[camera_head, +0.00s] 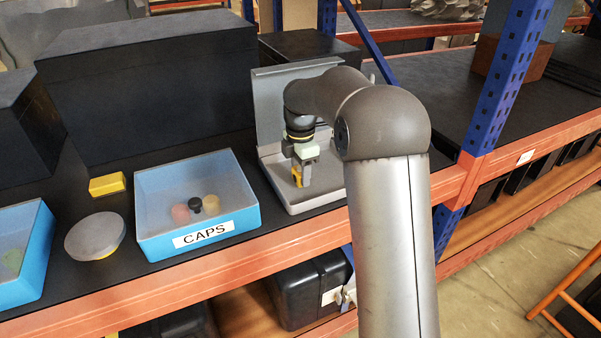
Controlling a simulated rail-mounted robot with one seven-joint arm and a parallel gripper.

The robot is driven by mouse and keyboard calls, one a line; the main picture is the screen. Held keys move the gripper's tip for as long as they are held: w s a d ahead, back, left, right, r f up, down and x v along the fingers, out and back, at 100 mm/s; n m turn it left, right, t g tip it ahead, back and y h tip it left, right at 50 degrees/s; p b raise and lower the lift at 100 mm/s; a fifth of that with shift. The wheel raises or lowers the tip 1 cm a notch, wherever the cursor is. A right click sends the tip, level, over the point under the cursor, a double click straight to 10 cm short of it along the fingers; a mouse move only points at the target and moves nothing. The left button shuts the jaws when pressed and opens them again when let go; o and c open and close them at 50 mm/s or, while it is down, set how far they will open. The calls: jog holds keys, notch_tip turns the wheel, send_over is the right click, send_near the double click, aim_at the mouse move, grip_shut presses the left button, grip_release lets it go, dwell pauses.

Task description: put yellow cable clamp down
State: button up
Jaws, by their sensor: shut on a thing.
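My gripper (300,174) points down over the grey tray-like stand (306,206) with an upright back plate. It is shut on the yellow cable clamp (297,175), a small yellow piece at its fingertips. The clamp is above or near the stand's floor; I cannot tell whether it touches it. My arm hides the right part of the stand.
A blue box labelled CAPS (152,240) holds several small caps. To its left are a yellow block (107,184), a round grey disc (95,236) and another blue box (36,262). A large black case (150,90) stands behind. A blue rack post (505,75) rises at right.

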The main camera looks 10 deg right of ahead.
aim_at(300, 170)
jog(key=shift+f, duration=0.55)
jog(key=shift+f, duration=0.15)
jog(key=o, duration=1)
notch_tip(300, 170, up, 12)
jog(key=s+f+m, duration=0.3)
jog(key=s+m, duration=0.3)
jog(key=s, duration=0.5)
jog(key=s+f+m, duration=0.4)
jog(key=s+m, duration=0.3)
jog(key=s, duration=0.5)
jog(key=s+f+m, duration=0.4)
jog(key=s+m, duration=0.3)
jog(key=s, duration=0.4)
jog(key=shift+s+a+f, duration=0.15)
jog(key=shift+s+f, duration=0.1)
jog(key=shift+s, duration=0.15)
